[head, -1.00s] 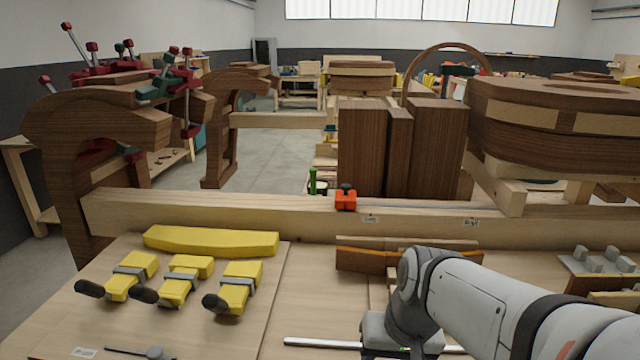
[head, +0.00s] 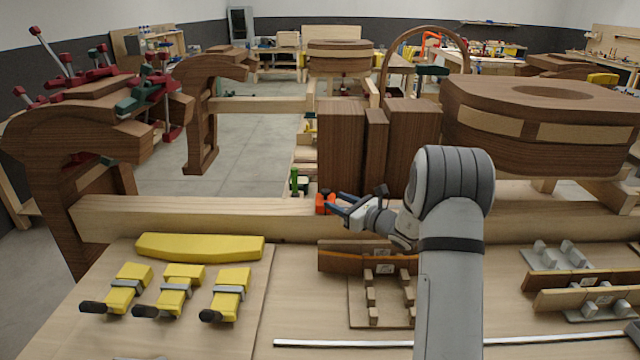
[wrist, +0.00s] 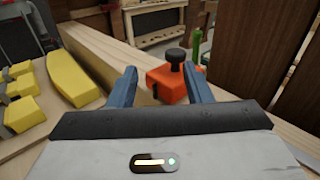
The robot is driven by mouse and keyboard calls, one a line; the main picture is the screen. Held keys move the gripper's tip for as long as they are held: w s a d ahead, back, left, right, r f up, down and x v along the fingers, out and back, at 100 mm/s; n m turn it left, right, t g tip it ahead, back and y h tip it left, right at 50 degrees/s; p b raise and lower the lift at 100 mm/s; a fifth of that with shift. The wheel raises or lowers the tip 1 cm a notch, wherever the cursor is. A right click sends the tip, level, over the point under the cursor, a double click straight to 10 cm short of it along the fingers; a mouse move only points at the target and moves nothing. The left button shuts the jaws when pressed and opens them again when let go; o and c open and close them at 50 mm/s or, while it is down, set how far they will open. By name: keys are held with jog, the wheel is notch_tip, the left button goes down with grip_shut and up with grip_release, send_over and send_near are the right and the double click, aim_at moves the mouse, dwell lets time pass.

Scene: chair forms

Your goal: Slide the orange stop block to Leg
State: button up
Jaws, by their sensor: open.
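The orange stop block (head: 322,204) sits on the long pale wooden beam (head: 180,210), mostly clear of my arm in the head view. In the wrist view the stop block (wrist: 172,82), with a black knob on top, shows between and just beyond my two blue fingertips. My gripper (head: 340,203) is open and level with the block, coming from its right in the head view; in the wrist view the gripper (wrist: 163,88) holds nothing. I cannot tell whether a finger touches the block. The labels on the beam's front are hidden behind my arm.
Dark wooden boards (head: 341,145) stand upright behind the beam. A green clamp or bottle (head: 294,182) stands just left of the block. Yellow clamps (head: 175,290) and a yellow curved form (head: 200,247) lie on the bench at left. The beam's left part is clear.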

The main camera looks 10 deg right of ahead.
aim_at(329, 193)
jog(key=shift+w+d+f+m+t+h, duration=0.15)
jog(key=shift+w+d+m+t+h, duration=0.15)
jog(key=shift+w+d+m+t, duration=0.3)
jog(key=p+x, duration=0.3)
jog(key=x, duration=0.4)
jog(key=shift+w+a+f, duration=0.1)
jog(key=shift+w, duration=0.2)
grip_shut()
